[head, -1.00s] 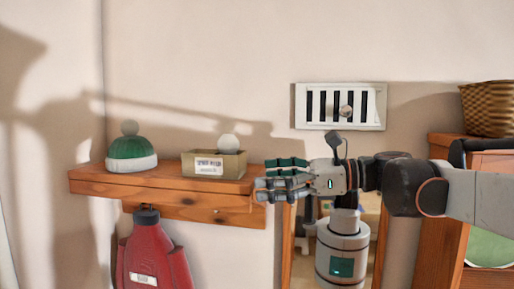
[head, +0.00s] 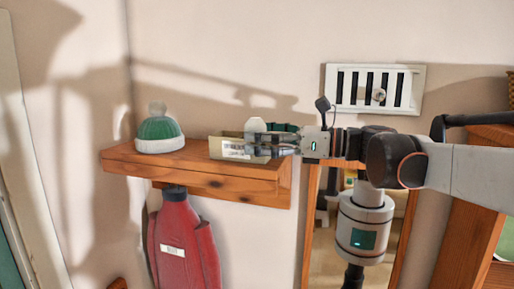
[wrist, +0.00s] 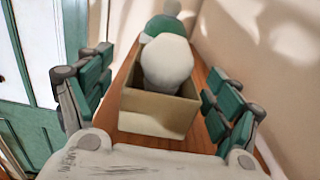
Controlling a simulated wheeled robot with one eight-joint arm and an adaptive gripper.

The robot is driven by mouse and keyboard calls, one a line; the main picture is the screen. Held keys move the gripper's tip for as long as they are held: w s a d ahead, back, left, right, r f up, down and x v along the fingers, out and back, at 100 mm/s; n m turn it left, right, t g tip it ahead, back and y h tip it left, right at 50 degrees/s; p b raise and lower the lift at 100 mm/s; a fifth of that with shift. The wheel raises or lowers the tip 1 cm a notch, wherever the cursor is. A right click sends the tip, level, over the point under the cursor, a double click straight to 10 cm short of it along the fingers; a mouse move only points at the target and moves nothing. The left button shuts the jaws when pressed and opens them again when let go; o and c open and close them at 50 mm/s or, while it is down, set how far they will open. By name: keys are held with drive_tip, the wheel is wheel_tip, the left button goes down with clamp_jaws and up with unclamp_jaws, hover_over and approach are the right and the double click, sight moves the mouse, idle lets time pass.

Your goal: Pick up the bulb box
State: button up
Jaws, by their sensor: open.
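The bulb box (head: 232,148) is a small tan open box with a white label, standing on the wooden wall shelf. A round white bulb (wrist: 167,62) sticks up out of it. My gripper (head: 258,140) is at the box's right end in the head view and hides part of the box and bulb. In the wrist view the box (wrist: 158,112) lies straight ahead between the two spread green-padded fingers of my gripper (wrist: 160,100). The fingers are open, with gaps showing between them and the box walls.
A green and white bobble hat (head: 159,130) sits left of the box on the shelf (head: 190,178). A red garment (head: 183,240) hangs below. A white vent (head: 374,89) is on the wall above right. A wood-framed mirror (head: 310,225) is below my arm.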

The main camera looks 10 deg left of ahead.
sight(242, 137)
drive_tip(key=a, duration=0.1)
drive_tip(key=a+p, duration=0.1)
drive_tip(key=a, duration=0.3)
drive_tip(key=shift+w+p, duration=0.35)
drive_tip(key=shift+p, duration=0.05)
drive_tip(key=shift+d, duration=0.15)
drive_tip(key=c, duration=1)
drive_tip(key=shift+o, duration=0.2)
drive_tip(key=shift+c, duration=0.2)
